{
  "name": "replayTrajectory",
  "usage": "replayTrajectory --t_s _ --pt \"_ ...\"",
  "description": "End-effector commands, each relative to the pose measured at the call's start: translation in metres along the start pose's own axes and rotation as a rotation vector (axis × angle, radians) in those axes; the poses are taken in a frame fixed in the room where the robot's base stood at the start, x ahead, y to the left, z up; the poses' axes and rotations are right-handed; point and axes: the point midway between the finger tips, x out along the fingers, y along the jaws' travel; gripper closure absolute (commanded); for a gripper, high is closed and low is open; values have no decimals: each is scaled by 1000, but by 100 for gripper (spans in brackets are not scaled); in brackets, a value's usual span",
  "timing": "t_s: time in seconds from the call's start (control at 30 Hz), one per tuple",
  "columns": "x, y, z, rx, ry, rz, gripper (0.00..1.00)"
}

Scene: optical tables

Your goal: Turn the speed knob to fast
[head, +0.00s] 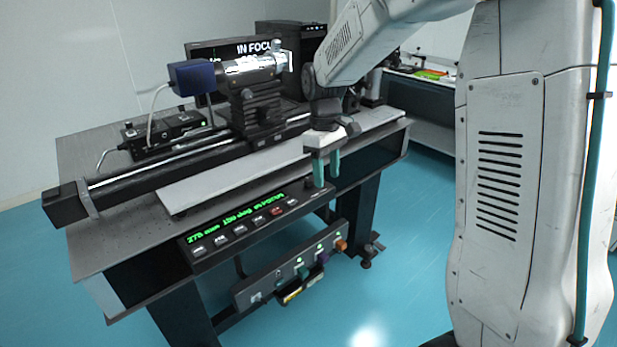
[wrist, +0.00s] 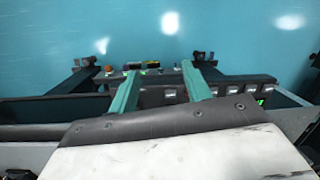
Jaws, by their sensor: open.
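A control box (head: 232,224) with a green lit display and a row of buttons runs along the front edge of the optical table. A small dark round part (head: 308,186), possibly the speed knob, shows at its right end beside my gripper; its setting cannot be read. My gripper (head: 327,181) points down at that end, with its two teal fingers apart and nothing visible held. In the wrist view the open fingers (wrist: 160,71) reach over the box, whose buttons (wrist: 232,90) lie to the right. No knob stands out clearly there.
A lower panel (head: 262,288) with coloured fittings hangs under the table edge. A rail with an optical instrument (head: 252,68) and a blue block (head: 190,76) stands behind the box. An "IN FOCUS"-like screen (head: 252,47) is at the back. Blue floor (head: 400,240) is open at right.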

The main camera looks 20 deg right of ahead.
Motion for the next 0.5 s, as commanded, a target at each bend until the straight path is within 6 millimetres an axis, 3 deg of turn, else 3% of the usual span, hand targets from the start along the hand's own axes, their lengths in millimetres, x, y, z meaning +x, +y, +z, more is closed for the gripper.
replayTrajectory --t_s 0.03,0.2,0.3,0.4,0.5 --pt "10 14 -19 -59 -2 -2 51" --pt "31 56 -75 -308 25 20 51" --pt "31 76 -104 -475 57 57 51" --pt "14 87 -120 -610 90 108 51" --pt "9 90 -125 -708 98 130 51"
